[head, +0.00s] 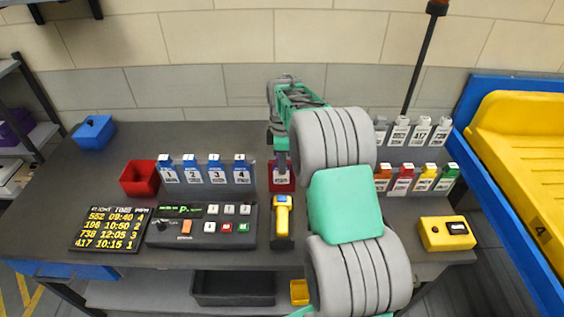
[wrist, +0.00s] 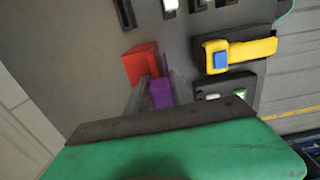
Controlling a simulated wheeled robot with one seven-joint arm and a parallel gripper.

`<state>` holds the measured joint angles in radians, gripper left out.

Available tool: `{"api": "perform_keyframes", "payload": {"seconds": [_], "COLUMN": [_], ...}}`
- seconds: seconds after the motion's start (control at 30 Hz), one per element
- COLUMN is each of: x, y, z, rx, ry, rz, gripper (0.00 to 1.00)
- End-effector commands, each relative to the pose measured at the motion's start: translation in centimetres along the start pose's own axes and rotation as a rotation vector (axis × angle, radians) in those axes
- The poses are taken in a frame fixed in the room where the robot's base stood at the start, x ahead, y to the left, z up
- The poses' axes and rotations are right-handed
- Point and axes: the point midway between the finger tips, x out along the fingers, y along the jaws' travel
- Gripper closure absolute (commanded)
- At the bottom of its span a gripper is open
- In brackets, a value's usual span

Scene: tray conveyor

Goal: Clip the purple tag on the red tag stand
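The purple tag (wrist: 161,94) shows in the wrist view between the two fingers of my gripper (wrist: 158,82), which appear closed against its sides. The red tag stand (wrist: 141,62) is right beyond the fingertips there, close to the tag. Whether tag and stand touch cannot be told. In the head view my gripper (head: 281,160) points down over the red tag stand (head: 274,187), which shows a white label at its front. My arm and fingers hide part of the stand, and the purple tag is hard to make out there.
A yellow scanner (head: 282,217) lies on a dark holder in front of the stand. Blue tags (head: 215,170) stand to the left, beside a red bin (head: 139,179). Coloured tags (head: 425,178) stand to the right, behind a yellow device (head: 446,234). A control panel (head: 200,228) is at front left.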

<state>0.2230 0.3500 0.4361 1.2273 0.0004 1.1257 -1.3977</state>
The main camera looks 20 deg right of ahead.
Motion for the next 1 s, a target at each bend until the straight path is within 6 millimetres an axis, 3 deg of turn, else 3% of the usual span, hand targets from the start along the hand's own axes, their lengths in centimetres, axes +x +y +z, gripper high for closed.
{"api": "perform_keyframes", "payload": {"seconds": [0.3, 0.57, 1.0], "x": [0.0, -0.2, -7.3], "y": [0.0, 0.0, 0.1], "z": [0.0, 0.0, 0.0], "rx": [0.0, 0.0, 0.0], "ry": [0.0, 0.0, 0.0], "rz": [0.0, 0.0, 0.002], "gripper": [0.47, 0.47, 0.47]}}
